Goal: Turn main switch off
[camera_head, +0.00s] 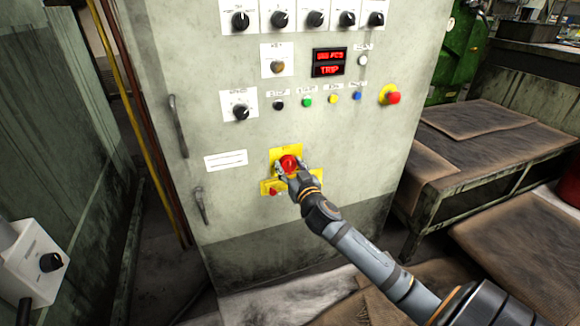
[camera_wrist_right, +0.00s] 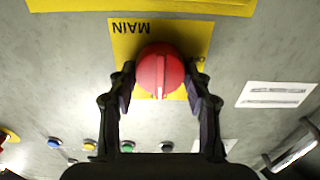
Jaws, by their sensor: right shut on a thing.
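The main switch is a round red knob (camera_head: 289,163) on a yellow plate (camera_head: 278,154), low on the front of a grey-green cabinet. In the right wrist view the red knob (camera_wrist_right: 160,70) sits between my fingers, with the word MAIN on its yellow plate (camera_wrist_right: 128,42). A pale line on the knob points toward the gripper's palm in that view. My right gripper (camera_head: 291,174) is shut on the knob, one finger on each side; it also shows in the right wrist view (camera_wrist_right: 160,88). My left gripper is not in view.
The cabinet (camera_head: 240,185) carries dials, coloured buttons (camera_head: 307,102), a red display reading TRIP (camera_head: 329,70) and a red mushroom button (camera_head: 393,98). Handles (camera_head: 178,126) stick out at its left. A bench with brown mats (camera_head: 480,130) stands right. A small white box (camera_head: 35,262) is lower left.

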